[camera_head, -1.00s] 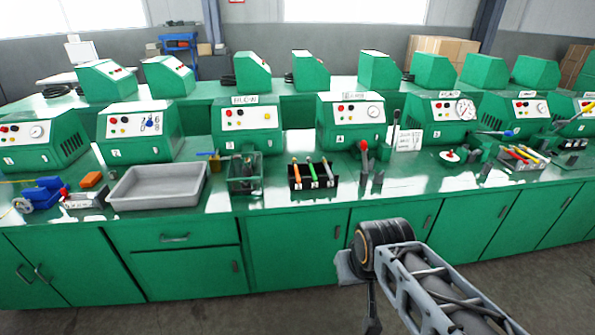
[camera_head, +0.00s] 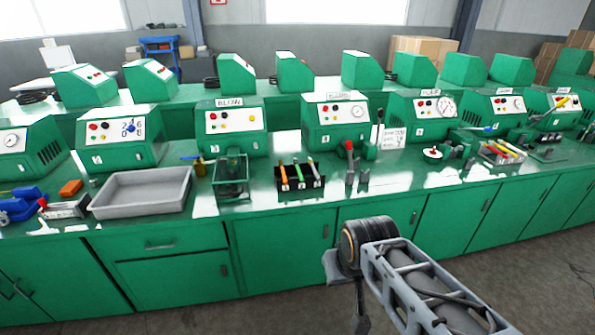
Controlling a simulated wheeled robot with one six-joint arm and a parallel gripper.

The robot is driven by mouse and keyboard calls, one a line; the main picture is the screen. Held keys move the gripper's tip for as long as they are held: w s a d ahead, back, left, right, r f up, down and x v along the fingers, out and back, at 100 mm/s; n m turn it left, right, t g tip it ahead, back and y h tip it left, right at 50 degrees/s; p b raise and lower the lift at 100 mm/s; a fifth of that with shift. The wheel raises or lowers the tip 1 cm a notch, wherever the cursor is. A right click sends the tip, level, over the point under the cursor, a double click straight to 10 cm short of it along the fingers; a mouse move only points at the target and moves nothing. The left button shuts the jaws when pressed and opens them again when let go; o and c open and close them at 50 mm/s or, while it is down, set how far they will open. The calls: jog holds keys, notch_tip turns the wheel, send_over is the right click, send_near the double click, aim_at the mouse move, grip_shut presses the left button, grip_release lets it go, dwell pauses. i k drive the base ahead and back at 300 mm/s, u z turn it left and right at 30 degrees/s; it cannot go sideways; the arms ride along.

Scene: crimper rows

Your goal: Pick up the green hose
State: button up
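A small black rack (camera_head: 290,194) stands near the front edge of the green bench, in front of a machine. It holds upright, slightly tilted sticks. The middle one is green and looks like the green hose (camera_head: 299,173). An orange stick (camera_head: 283,176) is on its left, and another with an orange-red top (camera_head: 314,168) is on its right. My arm reaches in from the lower right. My gripper (camera_head: 360,318) hangs down at the bottom, in front of the cabinets, below and right of the rack and apart from it. Its fingers are not clear enough to tell open from shut.
A grey tray (camera_head: 143,211) and a glass-sided box (camera_head: 231,176) stand left of the rack. A red-knobbed lever (camera_head: 349,152) stands right of it. Green machines line the bench behind. Bench top between tray and rack is partly free.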

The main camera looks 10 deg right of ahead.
aim_at(296, 165)
jog(key=z, duration=0.15)
jog(key=i, duration=1.7)
jog(key=u, duration=0.55)
